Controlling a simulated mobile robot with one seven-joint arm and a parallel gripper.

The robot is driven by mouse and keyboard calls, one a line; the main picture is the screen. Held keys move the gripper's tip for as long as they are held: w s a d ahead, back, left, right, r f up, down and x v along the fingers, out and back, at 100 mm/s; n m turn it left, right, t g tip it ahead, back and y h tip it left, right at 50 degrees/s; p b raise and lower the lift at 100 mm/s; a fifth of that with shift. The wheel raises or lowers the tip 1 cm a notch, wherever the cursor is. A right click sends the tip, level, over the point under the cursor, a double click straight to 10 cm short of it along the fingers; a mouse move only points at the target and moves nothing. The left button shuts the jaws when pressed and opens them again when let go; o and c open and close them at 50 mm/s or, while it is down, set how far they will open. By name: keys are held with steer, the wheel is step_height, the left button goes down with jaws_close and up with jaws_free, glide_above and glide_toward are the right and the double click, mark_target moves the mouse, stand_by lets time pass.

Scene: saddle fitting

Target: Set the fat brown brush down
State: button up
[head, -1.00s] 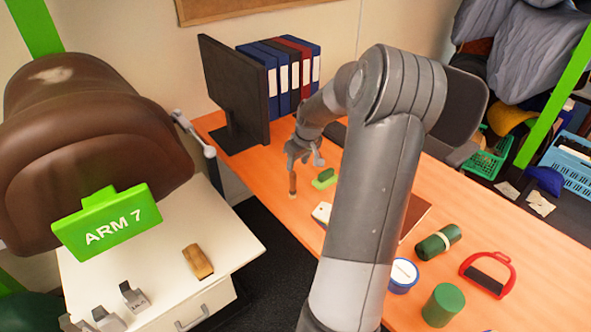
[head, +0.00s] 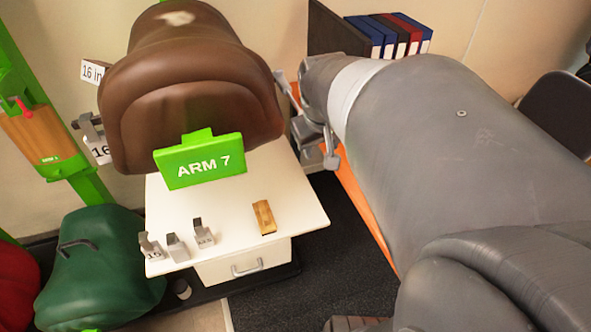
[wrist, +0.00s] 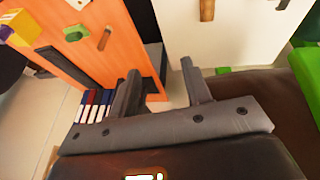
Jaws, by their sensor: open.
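My gripper (wrist: 160,66) is open, with nothing between its two fingers in the wrist view. A brown stick-like thing (wrist: 104,38), which looks like the fat brown brush, lies on the orange desk (wrist: 120,60) beside a small green brush (wrist: 75,33). It is apart from my fingers. In the head view my arm hides most of the desk, and the brown brush does not show there. The gripper end is only partly visible beside the saddle.
A brown saddle (head: 195,80) with a green ARM 7 sign (head: 200,162) stands above a white cabinet (head: 300,205). On it lie a wooden block-like piece (head: 264,217) and several grey metal pieces (head: 177,247). Binders (head: 390,35) stand at the back. A green saddle (head: 90,265) is lower left.

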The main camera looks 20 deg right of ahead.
steer(key=s+a+r+t+y, duration=0.1)
steer(key=s+a+y, duration=0.1)
steer(key=s+a, duration=0.6)
steer(key=s, duration=0.4)
steer(key=shift+s+r+t, duration=0.25)
steer(key=shift+s+t, duration=0.05)
steer(key=shift+s, duration=0.05)
stand_by(0.5)
